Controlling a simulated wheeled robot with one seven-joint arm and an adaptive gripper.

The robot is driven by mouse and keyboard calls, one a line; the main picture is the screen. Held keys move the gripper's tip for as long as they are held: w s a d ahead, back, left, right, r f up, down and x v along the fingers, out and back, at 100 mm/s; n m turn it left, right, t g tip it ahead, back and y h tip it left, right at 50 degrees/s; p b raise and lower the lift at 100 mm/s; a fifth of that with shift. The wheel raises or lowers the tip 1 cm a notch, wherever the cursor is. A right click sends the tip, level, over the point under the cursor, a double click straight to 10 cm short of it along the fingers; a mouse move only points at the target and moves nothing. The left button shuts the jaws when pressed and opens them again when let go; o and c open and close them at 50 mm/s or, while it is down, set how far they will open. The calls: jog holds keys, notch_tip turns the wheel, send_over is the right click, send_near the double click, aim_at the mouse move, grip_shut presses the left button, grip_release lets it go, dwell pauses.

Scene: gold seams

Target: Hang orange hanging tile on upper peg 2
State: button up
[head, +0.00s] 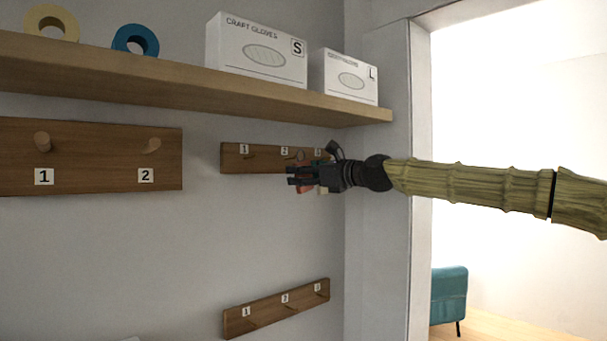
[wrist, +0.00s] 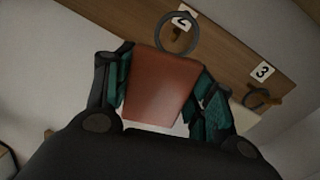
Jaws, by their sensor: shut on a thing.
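The orange hanging tile (wrist: 160,88) is between the fingers of my gripper (wrist: 163,72) in the wrist view, and the gripper is shut on it. The tile's grey ring (wrist: 177,52) stands above it, towards the board. Upper peg 2 (wrist: 176,34) shows inside the ring's outline; I cannot tell whether the ring is around the peg or in front of it. In the head view my gripper (head: 301,180) is at the upper three-peg board (head: 268,159), below label 2, and hides most of the tile (head: 305,190).
A ring (wrist: 255,97) shows at the peg by label 3, close to my gripper's right finger. A shelf (head: 200,85) with glove boxes (head: 258,52) and tape rolls (head: 135,40) is above. A two-peg board (head: 95,160) is left; a lower three-peg board (head: 278,308) is below.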

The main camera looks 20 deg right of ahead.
jog(key=shift+p+x, duration=0.5)
jog(key=shift+x, duration=0.45)
dwell(1.1)
jog(key=shift+w+f+p, duration=0.15)
jog(key=shift+w+p, duration=0.2)
jog(key=shift+w, duration=0.3)
dwell(2.0)
jog(key=shift+w+a+f, duration=0.2)
jog(key=shift+w+f, duration=0.2)
jog(key=shift+f, duration=0.15)
dwell(1.4)
jog(key=o, duration=1)
jog(key=shift+o, duration=0.8)
jog(key=shift+w+a+f, duration=0.1)
jog(key=shift+w+a, duration=0.1)
jog(key=shift+w, duration=0.1)
jog(key=shift+d, duration=0.1)
jog(key=shift+s+d, duration=0.1)
jog(key=shift+s, duration=0.1)
